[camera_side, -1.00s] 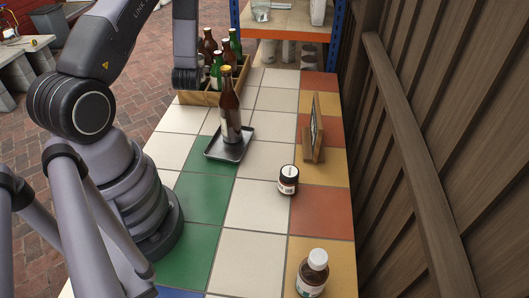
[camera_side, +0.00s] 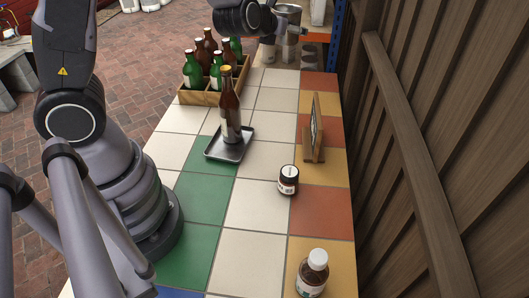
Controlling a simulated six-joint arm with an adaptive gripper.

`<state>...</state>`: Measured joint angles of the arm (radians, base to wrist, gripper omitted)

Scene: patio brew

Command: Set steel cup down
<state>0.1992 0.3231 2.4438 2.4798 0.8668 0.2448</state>
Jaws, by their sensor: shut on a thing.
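The steel cup (camera_side: 291,14) is at the top of the side view, at the far end beside the blue-framed shelf. My gripper (camera_side: 277,26) is shut on it, at its left side. The fingers are small and partly hidden by my dark wrist, and the cup's top is close to the picture's edge. I cannot tell how high the cup is above the shelf board.
A brown bottle (camera_side: 230,112) stands on a dark tray (camera_side: 213,151) on the tiled table. A wooden crate (camera_side: 199,98) holds several bottles. A small jar (camera_side: 288,181), a white-capped bottle (camera_side: 313,273) and a framed stand (camera_side: 314,130) are on the right. Front middle tiles are clear.

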